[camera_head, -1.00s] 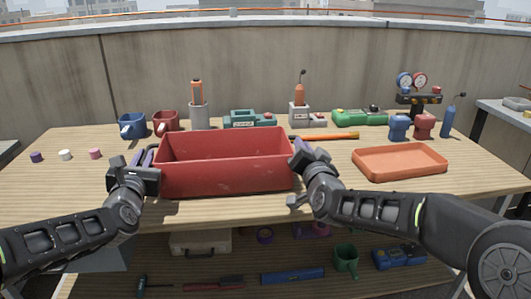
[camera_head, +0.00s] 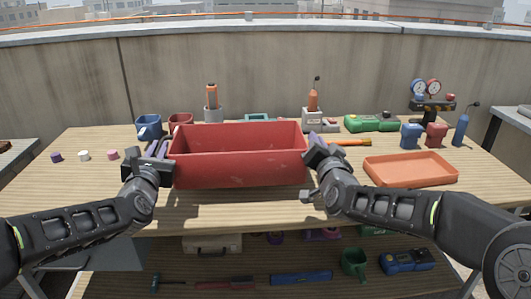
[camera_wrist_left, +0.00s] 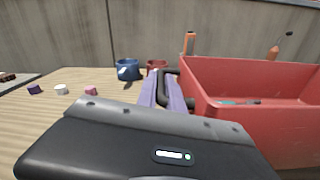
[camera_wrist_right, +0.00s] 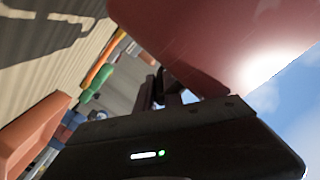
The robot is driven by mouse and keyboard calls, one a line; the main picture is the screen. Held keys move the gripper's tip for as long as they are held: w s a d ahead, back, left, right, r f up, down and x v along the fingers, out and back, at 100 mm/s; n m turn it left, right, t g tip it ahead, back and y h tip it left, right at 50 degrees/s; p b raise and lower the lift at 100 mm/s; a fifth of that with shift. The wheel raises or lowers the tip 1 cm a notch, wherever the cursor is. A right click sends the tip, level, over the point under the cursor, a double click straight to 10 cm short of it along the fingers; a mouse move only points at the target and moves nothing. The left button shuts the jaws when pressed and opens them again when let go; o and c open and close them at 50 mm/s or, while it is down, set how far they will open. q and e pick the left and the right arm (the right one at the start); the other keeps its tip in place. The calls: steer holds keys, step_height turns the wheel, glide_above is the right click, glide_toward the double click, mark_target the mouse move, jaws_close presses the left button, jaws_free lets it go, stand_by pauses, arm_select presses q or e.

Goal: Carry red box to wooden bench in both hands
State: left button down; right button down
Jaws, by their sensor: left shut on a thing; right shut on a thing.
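The red box (camera_head: 236,172) is an open-topped bin held level just above a wood-topped bench (camera_head: 240,210). My left gripper (camera_head: 158,150) is shut on the dark handle at the box's left end. In the left wrist view its purple-padded fingers (camera_wrist_left: 165,92) close around that handle, beside the red wall (camera_wrist_left: 245,130). My right gripper (camera_head: 318,150) is shut at the box's right end; its handle is mostly hidden. The right wrist view shows the box (camera_wrist_right: 210,40) from a tilted angle. A small teal and dark item (camera_wrist_left: 240,102) shows inside the box in the left wrist view.
Behind the box stand a blue mug (camera_head: 148,124), a red mug (camera_head: 180,121) and a green tool (camera_head: 371,124). An orange tray (camera_head: 412,169) lies close to the right. The bench's left part is mostly clear. A grey wall (camera_head: 60,80) runs behind.

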stand_by(0.4)
